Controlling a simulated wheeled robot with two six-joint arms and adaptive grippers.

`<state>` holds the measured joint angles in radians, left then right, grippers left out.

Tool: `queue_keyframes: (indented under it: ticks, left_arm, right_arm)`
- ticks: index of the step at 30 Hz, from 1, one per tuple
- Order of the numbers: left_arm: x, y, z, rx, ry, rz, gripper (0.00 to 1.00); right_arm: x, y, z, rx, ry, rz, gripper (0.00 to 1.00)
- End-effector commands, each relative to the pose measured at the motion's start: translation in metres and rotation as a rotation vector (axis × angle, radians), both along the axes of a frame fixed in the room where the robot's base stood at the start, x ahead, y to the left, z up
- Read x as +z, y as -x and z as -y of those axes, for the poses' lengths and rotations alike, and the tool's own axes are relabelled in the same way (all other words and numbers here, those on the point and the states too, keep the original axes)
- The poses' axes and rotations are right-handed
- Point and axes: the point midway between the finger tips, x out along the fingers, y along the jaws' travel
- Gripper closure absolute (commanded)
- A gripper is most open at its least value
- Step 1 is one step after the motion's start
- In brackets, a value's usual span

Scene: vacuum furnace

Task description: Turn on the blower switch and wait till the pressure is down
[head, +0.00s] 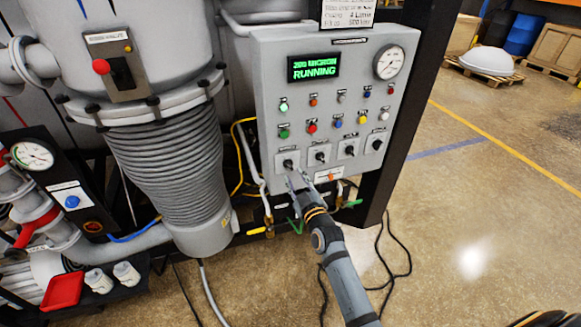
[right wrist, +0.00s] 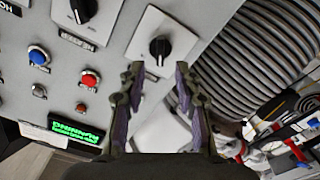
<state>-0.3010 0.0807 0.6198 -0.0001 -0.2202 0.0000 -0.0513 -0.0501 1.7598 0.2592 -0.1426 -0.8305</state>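The grey control panel (head: 350,112) carries a row of black rotary switches along its lower part. The leftmost switch (head: 288,163) has its pointer roughly upright; its label is too small to read. My right gripper (head: 297,178) is just below and in front of it. In the right wrist view, the two fingers (right wrist: 159,80) are apart and empty, with the switch knob (right wrist: 160,46) just beyond their tips. The green display (head: 314,67) reads "RUNNING" under a micron figure that looks like 2570. The round pressure gauge (head: 389,63) is at the panel's upper right. My left gripper is not in view.
A ribbed grey bellows (head: 165,170) stands left of the panel. Several coloured buttons sit above the switches. Valves and hoses (head: 268,222) hang below the panel. A red tray (head: 63,290) is at the lower left. The floor at the right is open.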

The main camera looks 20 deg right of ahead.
Motion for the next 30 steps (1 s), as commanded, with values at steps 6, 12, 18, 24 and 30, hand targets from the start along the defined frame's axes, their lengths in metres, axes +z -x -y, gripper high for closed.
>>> queue_keyframes:
  ticks: [6,12,18,24,30]
  left_arm:
    - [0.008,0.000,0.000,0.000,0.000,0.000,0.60]
    - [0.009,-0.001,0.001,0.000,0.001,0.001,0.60]
    - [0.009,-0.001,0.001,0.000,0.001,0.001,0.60]
    - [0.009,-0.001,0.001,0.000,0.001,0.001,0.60]
    - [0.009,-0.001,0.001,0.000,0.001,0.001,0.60]
  right_arm:
    - [0.001,-0.038,-0.001,0.001,0.000,0.000,0.67]
    - [-0.001,-0.049,-0.002,0.000,0.000,-0.002,0.67]
    - [-0.001,-0.049,-0.002,0.000,0.000,-0.001,0.67]
    - [-0.001,-0.048,-0.002,0.000,0.000,-0.001,0.94]
    - [-0.001,-0.048,-0.002,0.000,0.000,-0.001,1.00]
